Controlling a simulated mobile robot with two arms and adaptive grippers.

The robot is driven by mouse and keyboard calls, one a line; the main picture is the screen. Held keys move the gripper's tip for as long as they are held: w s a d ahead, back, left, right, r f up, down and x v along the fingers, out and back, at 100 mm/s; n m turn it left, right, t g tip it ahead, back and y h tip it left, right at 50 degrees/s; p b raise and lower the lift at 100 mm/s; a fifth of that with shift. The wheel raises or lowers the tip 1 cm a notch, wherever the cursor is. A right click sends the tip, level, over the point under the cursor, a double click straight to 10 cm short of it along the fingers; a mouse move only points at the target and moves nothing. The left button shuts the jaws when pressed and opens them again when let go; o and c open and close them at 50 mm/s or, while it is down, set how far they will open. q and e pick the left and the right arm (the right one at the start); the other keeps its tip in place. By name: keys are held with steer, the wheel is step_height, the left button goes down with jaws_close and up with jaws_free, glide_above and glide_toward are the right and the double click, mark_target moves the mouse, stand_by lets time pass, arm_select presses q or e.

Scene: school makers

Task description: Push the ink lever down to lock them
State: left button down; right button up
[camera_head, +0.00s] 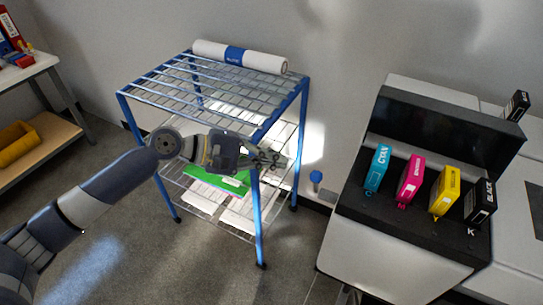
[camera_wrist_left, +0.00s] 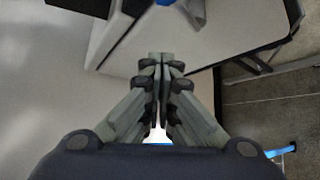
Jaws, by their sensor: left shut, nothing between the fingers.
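My right gripper is not in view.
Cyan (camera_head: 377,168), magenta (camera_head: 410,178), yellow (camera_head: 444,190) and black (camera_head: 481,200) cartridges stand in the printer's slots. A blue wire rack (camera_head: 263,215) holding papers and a white roll (camera_head: 240,57) stands behind my left forearm. Another black cartridge (camera_head: 517,105) is at far right.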

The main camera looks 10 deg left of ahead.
mark_target(316, 183)
arm_select(q)
steer(key=s+d+p, duration=0.1)
steer(key=d+p, duration=0.3)
steer(key=d, duration=0.2)
steer(key=shift+d+f, duration=0.25)
steer(key=shift+f, duration=0.05)
steer(key=shift+s+f, duration=0.1)
steer(key=shift+s+b, duration=0.15)
steer(key=shift+b, duration=0.5)
steer(key=shift+a+t, duration=0.1)
steer(key=shift+t, duration=0.2)
